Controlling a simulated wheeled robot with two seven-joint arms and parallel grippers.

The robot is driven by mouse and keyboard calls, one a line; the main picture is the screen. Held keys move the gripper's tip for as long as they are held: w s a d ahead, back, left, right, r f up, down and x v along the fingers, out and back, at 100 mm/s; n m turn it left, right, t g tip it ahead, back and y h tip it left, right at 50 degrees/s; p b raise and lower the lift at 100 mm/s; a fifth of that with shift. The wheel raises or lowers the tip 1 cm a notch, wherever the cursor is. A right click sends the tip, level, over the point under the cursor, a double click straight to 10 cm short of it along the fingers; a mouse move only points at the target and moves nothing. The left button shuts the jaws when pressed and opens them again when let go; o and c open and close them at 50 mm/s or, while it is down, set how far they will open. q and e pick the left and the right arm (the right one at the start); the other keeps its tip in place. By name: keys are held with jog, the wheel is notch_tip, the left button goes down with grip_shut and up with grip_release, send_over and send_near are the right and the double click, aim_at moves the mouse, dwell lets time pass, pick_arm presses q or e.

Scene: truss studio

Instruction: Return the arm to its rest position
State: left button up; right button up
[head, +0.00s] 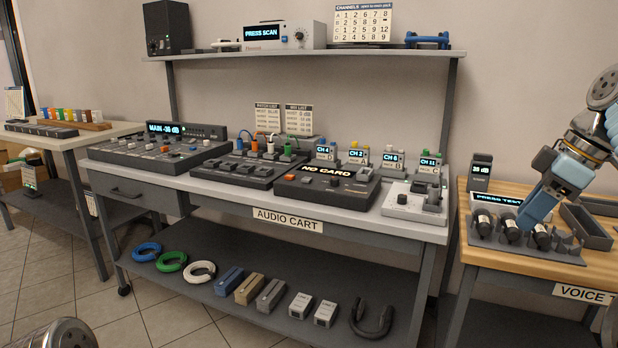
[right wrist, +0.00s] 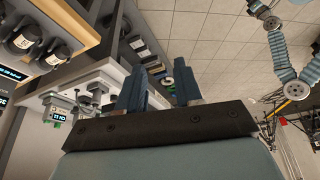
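My right arm comes in from the right edge of the head view. Its gripper (head: 530,215) points down and left over the wooden-topped voice table, in front of the rack of dark microphones as the camera sees it. In the right wrist view the two blue fingers of this gripper (right wrist: 160,82) stand apart, with only distant shelf items showing between them. It holds nothing. A rounded grey part of my own body shows at the bottom left of the head view. I cannot make out my left gripper in either view.
The voice table (head: 530,270) carries a microphone rack (head: 500,236), a grey tray (head: 588,228) and a small display (head: 480,172). To its left stands the audio cart (head: 400,222) with mixers and card slots. An overhead shelf (head: 330,53) runs above the cart.

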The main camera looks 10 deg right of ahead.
jog(key=w+a+f+m, duration=0.1)
jog(key=w+a+f, duration=0.1)
jog(key=w+f, duration=0.55)
jog(key=w+a+f+m, duration=0.2)
jog(key=w+f, duration=0.2)
jog(key=f, duration=0.6)
jog(key=a+f+m+g, duration=0.1)
jog(key=a+f, duration=0.3)
jog(key=f, duration=0.6)
jog(key=a+f+m, duration=0.1)
jog(key=a+f, duration=0.3)
jog(key=f, duration=0.5)
jog(key=a+f+m+g, duration=0.1)
jog(key=a+f, duration=0.3)
jog(key=f, duration=0.6)
jog(key=s+a+f+m, duration=0.3)
jog(key=s+a+f, duration=0.9)
jog(key=s+f, duration=0.25)
jog(key=s+a+f+m+y, duration=0.1)
jog(key=s+a, duration=0.3)
jog(key=s, duration=0.5)
jog(key=shift+s+a+f+m+g, duration=0.2)
jog(key=shift+s+f+m+g, duration=0.1)
jog(key=shift+f, duration=0.1)
